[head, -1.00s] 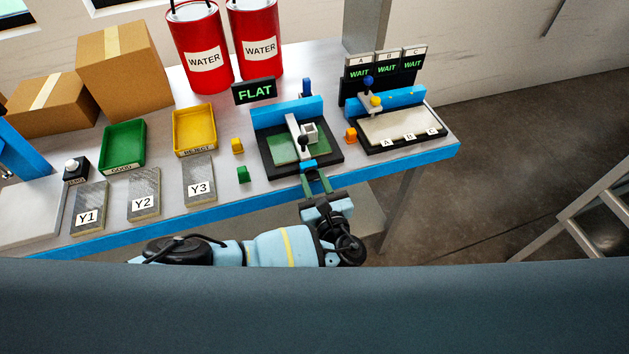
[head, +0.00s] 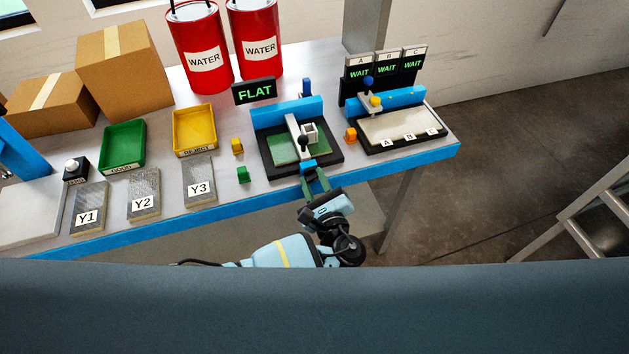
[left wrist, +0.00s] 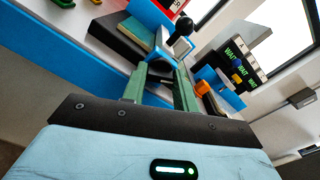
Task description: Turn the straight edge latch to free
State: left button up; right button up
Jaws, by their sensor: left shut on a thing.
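The FLAT station's black plate (head: 330,161) carries a green sheet (head: 283,152), a blue back block (head: 277,113) and a pale straight edge (head: 294,127) with a black ball knob (head: 302,141). In the left wrist view the black knob (left wrist: 183,25) stands beyond the fingers. My left gripper (head: 313,177) is at the plate's front edge, shut on the small latch at the near end of the straight edge. A blue part (head: 308,164) shows at the fingertips. The dark latch end (left wrist: 160,69) shows between the green fingers (left wrist: 158,88). My right gripper is not in view.
Right of the station stands a fixture with a pale plate (head: 402,124) and WAIT displays (head: 387,68). An orange block (head: 351,135) sits between them. Yellow (head: 237,145) and green (head: 242,174) blocks lie to the left. Plate Y3 (head: 198,175) lies further left.

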pick_arm(q)
jog(key=shift+n, duration=0.7)
jog(key=o, duration=1)
jog(key=shift+s, duration=0.1)
jog(key=v, duration=0.7)
jog(key=shift+s+d, duration=0.1)
jog(key=shift+s, duration=0.2)
